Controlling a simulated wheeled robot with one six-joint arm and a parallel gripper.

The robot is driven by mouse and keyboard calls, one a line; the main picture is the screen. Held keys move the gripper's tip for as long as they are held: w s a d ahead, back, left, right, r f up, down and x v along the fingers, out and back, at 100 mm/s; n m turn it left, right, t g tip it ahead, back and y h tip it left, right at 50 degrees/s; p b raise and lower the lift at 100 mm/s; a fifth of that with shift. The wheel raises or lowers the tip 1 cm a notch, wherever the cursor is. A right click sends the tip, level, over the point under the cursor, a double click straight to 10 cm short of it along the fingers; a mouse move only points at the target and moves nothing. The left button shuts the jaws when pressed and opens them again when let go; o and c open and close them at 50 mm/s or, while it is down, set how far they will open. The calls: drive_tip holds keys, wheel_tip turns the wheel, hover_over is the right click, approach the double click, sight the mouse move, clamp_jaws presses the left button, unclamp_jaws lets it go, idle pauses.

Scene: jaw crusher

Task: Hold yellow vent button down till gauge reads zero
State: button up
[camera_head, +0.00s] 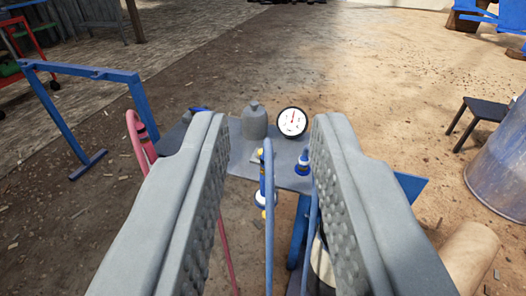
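My gripper (270,122) is open, its two grey ribbed fingers to the left and right with nothing held between them. Between the fingertips, beyond them, a round gauge (292,122) with a white face and black rim stands on a grey plate (240,165). Its needle seems to point about straight up; the numbers are too small to read. The fingers hide both sides of the plate.
A grey bottle-shaped vessel (254,122) and a blue knob (303,162) stand on the plate. A blue upright tube (269,215) rises between the fingers. A pink hose (140,135) and blue frame (85,75) are left; a dark stool (483,112) and drum (503,165) are right.

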clamp_jaws()
idle(1.3)
